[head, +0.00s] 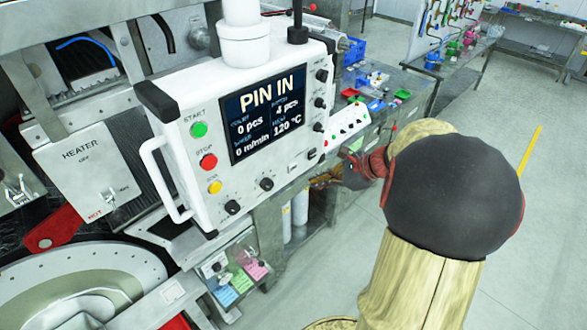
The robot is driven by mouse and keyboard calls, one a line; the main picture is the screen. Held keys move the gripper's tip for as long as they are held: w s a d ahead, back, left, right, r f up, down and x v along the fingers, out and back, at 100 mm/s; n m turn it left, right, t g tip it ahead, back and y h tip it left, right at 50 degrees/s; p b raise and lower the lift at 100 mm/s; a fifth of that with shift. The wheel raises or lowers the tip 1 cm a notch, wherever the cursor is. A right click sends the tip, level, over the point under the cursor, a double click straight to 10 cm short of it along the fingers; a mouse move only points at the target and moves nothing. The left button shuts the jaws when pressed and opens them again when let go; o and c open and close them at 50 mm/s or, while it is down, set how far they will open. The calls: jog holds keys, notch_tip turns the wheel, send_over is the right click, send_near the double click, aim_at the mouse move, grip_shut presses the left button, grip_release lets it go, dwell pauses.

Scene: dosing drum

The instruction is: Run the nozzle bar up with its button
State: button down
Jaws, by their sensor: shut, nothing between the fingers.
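My gripper (347,163) is at the middle right, dark with a red part behind it, partly hidden by my own arm. It is shut and empty. Just above it in the picture is a small white button box (347,122) with several small coloured buttons or knobs, too small to read. The gap between fingertips and box cannot be judged. The white control panel (188,98) has a screen (262,112) reading "PIN IN", a green START button (199,129), a red STOP button (208,161) and a yellow button (215,187). I cannot make out the nozzle bar.
A heater box (85,165) and a round metal drum (85,285) stand at the left. A white handle (160,180) sticks out from the panel's left side. A bench (415,92) with small coloured parts lies behind the button box.

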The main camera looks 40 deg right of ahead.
jog(key=shift+w+a, duration=0.2)
jog(key=shift+w, duration=2.4)
jog(key=shift+w, duration=0.15)
jog(key=shift+w, duration=0.25)
jog(key=shift+w, duration=0.45)
jog(key=shift+s, duration=0.15)
dwell(0.3)
jog(key=shift+s, duration=0.8)
jog(key=s, duration=0.5)
jog(key=shift+d, duration=0.15)
